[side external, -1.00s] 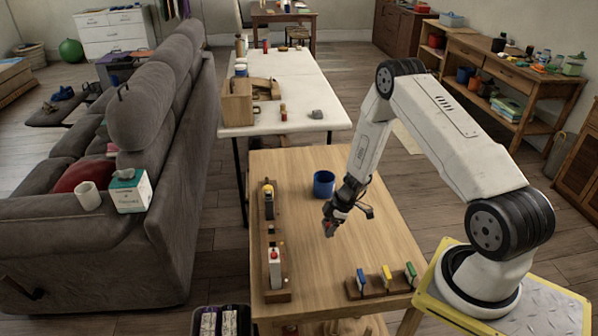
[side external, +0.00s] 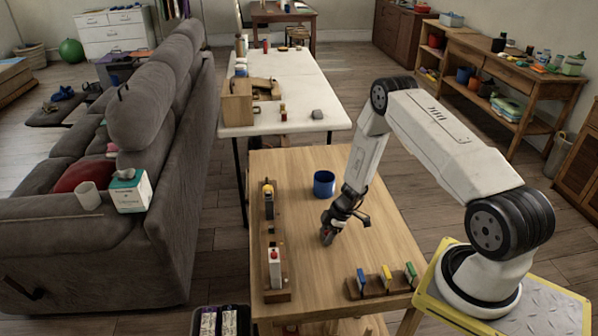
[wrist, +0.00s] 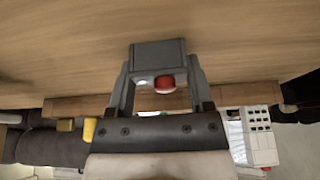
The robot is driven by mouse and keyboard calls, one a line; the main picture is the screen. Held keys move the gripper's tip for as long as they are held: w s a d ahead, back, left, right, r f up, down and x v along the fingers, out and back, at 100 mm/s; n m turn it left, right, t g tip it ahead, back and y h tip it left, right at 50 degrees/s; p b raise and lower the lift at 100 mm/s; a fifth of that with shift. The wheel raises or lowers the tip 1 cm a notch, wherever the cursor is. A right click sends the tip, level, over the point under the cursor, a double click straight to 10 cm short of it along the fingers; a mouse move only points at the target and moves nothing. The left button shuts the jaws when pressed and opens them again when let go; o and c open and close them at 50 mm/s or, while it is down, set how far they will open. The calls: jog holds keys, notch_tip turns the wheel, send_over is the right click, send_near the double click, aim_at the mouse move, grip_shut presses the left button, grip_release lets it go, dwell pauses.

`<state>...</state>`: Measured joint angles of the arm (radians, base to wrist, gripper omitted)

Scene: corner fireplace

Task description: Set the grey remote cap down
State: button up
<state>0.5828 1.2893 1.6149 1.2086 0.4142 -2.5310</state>
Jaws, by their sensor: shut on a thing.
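My gripper (side external: 328,232) is low over the middle of the wooden table (side external: 300,170), right of the long wooden holder. It is shut on the grey remote cap (wrist: 160,54), a blocky grey piece between the two fingers in the wrist view. A red round part and a small white part show just below the cap's grey face, between the fingers. In the side view the cap is small and dark at the fingertips. I cannot tell whether its underside touches the table.
A blue cup (side external: 324,184) stands behind my gripper. The long holder (side external: 270,235) at left carries a yellow-topped dark item (side external: 268,202) and a white item with a red top (side external: 275,270). A rack (side external: 383,288) with blue, yellow and green pieces is at front right. Bare tabletop surrounds my gripper.

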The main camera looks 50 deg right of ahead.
jog(key=o, duration=1.1)
jog(key=shift+r, duration=0.1)
jog(key=shift+v, duration=6.05)
jog(key=shift+s+a+r+m+g+h, duration=0.1)
jog(key=shift+s+a+r+m+h, duration=0.45)
jog(key=shift+s+a+r+m, duration=1.9)
jog(key=shift+s+a+r+m+g+h, duration=0.1)
jog(key=shift+s+a+r+m+h, duration=0.4)
jog(key=shift+a+r, duration=3.85)
jog(key=shift+s+a+r+m+g+h, duration=0.1)
jog(key=shift+s+a+r+m+h, duration=0.45)
jog(key=shift+s+a+r+m, duration=1.85)
